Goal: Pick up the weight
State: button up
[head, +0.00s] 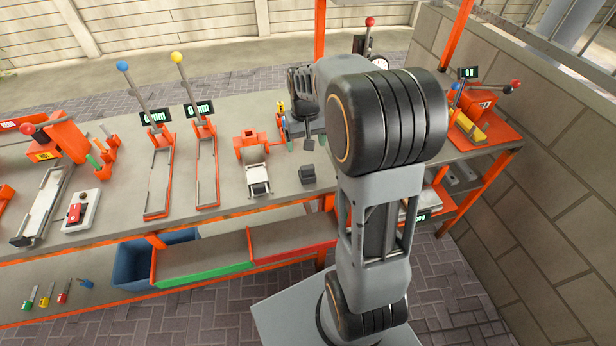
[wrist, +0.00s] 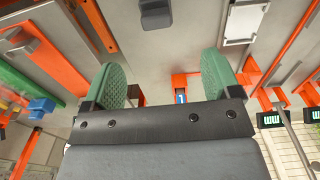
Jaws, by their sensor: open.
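A small dark grey block, which looks like the weight (head: 307,174), sits on the grey bench near its front edge. It also shows at the top of the wrist view as a dark block (wrist: 160,12), partly cut off by the frame edge. My gripper (wrist: 163,66) is open, with its two green-padded fingers apart and nothing between them. In the head view it hangs over the bench behind the block, partly hidden by my arm. The fingers are apart from the block.
An orange device with a white plate (head: 258,180) stands just left of the block. Two orange-framed slides with levers and displays (head: 207,165) are further left. Colored bins (head: 205,265) sit below the bench. A brick wall (head: 555,150) is on the right.

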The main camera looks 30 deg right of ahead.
aim_at(307, 173)
jog(key=f, duration=0.9)
jog(key=shift+w+d, duration=0.25)
jog(key=shift+s+d+f+p, duration=0.1)
jog(key=shift+f+p, duration=0.55)
jog(key=shift+f, duration=2.15)
jog(key=shift+c, duration=0.5)
jog(key=shift+r, duration=0.1)
jog(key=c, duration=1.3)
